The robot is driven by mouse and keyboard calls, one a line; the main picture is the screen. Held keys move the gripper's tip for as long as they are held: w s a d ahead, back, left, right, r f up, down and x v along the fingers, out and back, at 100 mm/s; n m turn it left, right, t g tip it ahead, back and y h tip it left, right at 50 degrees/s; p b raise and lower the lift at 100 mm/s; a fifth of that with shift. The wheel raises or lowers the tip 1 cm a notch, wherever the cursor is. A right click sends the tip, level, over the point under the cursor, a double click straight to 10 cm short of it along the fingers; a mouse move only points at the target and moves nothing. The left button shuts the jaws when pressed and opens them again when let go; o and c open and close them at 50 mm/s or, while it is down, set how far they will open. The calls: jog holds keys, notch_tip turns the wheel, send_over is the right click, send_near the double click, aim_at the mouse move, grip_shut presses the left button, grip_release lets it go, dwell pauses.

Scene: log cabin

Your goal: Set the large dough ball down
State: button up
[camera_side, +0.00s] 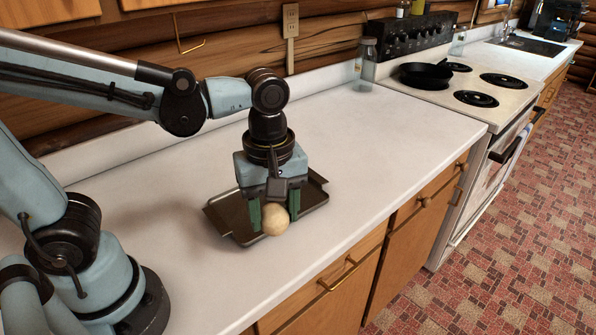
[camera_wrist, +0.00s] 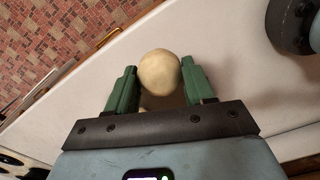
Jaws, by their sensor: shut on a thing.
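The large dough ball (camera_side: 275,220) is pale and round. My gripper (camera_side: 274,208) points down with its green fingers on either side of the ball, shut on it. In the wrist view the ball (camera_wrist: 159,72) sits between the fingertips (camera_wrist: 160,84) and stands out past them. In the side view the ball overlaps the front edge of a dark metal tray (camera_side: 313,197) on the white counter. I cannot tell whether the ball touches the tray or hangs above it. My gripper hides the middle of the tray.
The white counter (camera_side: 345,150) is clear to the right of the tray. A glass jar (camera_side: 366,62) stands by the wall. A stove (camera_side: 470,85) with a black pan (camera_side: 426,75) is further right. The counter's front edge is close to the tray.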

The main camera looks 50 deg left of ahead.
jog(key=w+a+n, duration=0.2)
jog(key=a+n, duration=0.3)
jog(key=n, duration=0.1)
send_near(227, 211)
jog(key=w+d, duration=0.1)
jog(key=w+d+f, duration=0.1)
jog(key=w+d, duration=0.1)
jog(key=w, duration=0.1)
jog(key=shift+d+f, duration=0.4)
jog(key=shift+a+f, duration=0.1)
jog(key=shift+f, duration=1.95)
jog(key=shift+f, duration=0.15)
jog(key=o, duration=1.1)
jog(key=shift+c, duration=0.2)
